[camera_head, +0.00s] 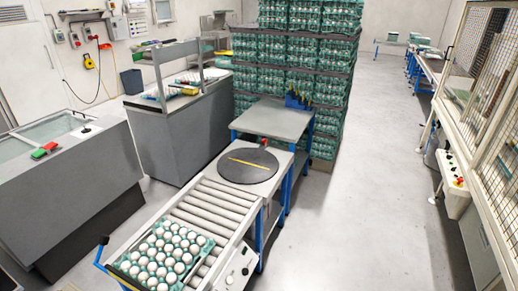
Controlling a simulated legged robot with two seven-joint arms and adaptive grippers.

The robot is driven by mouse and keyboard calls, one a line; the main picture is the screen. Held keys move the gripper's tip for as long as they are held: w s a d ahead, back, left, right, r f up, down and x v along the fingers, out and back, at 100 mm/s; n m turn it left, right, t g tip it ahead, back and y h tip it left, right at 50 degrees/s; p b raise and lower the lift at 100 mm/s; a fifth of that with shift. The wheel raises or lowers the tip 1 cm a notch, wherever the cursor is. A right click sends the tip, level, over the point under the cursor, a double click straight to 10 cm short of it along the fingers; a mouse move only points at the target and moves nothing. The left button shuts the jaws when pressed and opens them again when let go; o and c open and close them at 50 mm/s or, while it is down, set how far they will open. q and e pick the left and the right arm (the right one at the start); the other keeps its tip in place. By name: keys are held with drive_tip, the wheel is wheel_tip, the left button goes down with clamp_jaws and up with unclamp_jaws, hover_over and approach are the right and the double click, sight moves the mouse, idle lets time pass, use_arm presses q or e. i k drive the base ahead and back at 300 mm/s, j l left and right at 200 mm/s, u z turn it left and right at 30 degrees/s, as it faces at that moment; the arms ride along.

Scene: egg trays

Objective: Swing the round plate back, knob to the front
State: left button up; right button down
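The round plate (241,174) is a dark disc lying flat at the far end of the roller conveyor (217,199). A thin yellow stripe (248,163) runs across it, roughly left to right in the picture. A small red piece (264,142) shows at the plate's far edge; I cannot tell whether it is the knob or a separate part behind the plate. No knob shows at the plate's front edge. Neither of my grippers is in view.
A green tray (122,265) of white eggs sits on the conveyor's near end. A grey table (272,121) with a blue holder (296,100) stands behind the plate. Tall egg stacks (305,50) rise beyond. Grey cabinets stand left; floor on the right is clear.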

sight(243, 166)
drive_tip(key=i+l, duration=0.35)
drive_tip(key=i, duration=0.15)
drive_tip(key=i+l+z, duration=0.1)
drive_tip(key=i+l, duration=0.3)
drive_tip(key=i, duration=0.15)
drive_tip(key=i+l+z, duration=0.1)
drive_tip(key=i+l, duration=0.2)
drive_tip(key=i, duration=0.25)
